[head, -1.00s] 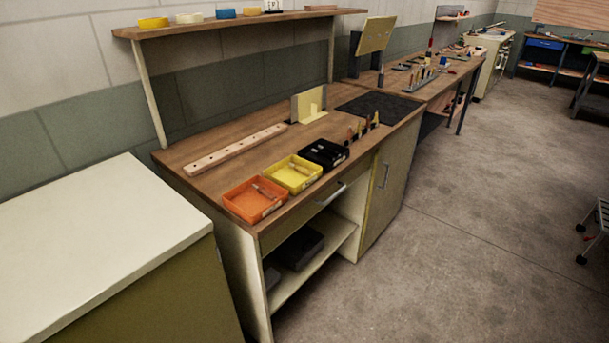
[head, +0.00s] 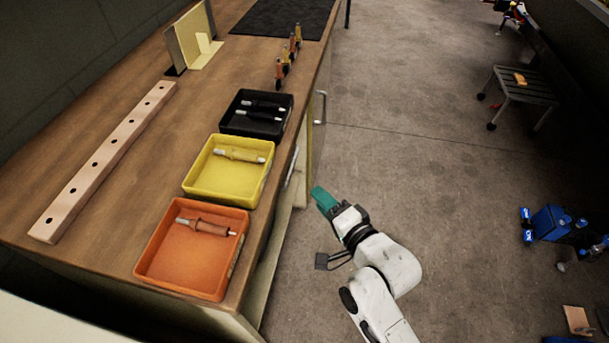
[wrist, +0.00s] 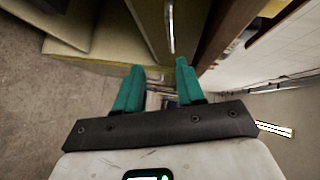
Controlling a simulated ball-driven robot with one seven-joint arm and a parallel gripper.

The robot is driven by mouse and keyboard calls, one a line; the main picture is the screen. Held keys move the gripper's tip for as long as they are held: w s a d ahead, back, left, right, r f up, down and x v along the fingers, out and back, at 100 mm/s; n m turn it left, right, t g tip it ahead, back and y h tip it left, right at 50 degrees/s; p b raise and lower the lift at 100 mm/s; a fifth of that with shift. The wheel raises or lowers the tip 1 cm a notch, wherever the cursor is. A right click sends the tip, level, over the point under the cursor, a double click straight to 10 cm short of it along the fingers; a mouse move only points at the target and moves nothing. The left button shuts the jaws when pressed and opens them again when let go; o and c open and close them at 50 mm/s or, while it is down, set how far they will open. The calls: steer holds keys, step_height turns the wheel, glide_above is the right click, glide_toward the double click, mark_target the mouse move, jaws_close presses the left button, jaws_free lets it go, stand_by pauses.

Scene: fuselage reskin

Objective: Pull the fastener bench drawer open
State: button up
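The fastener bench (head: 150,150) fills the left of the head view. Its drawer handle (head: 291,166) is a short silver bar just under the front edge, and the drawer front is mostly hidden by the bench top. In the wrist view a silver handle (wrist: 170,25) shows on an olive front (wrist: 145,22), beyond the fingertips. I see no gap showing the drawer open. My gripper (head: 320,197) has teal fingers and is off the bench's front, to the right of the handle and apart from it. In the wrist view its fingers (wrist: 160,75) are spread, with nothing held.
Orange (head: 165,280), yellow (head: 228,194) and black (head: 240,122) bins with tools sit along the bench's front edge. A drilled wooden strip (head: 105,165) lies behind them. A cupboard handle (head: 320,107) is farther along.

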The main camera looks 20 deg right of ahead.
steer(key=r+x, duration=0.2)
steer(key=x, duration=1)
steer(key=shift+w+m+t+b, duration=0.2)
steer(key=shift+m+t+b, duration=0.2)
steer(key=shift+b, duration=0.05)
steer(key=shift+a+f, duration=0.1)
jaws_close()
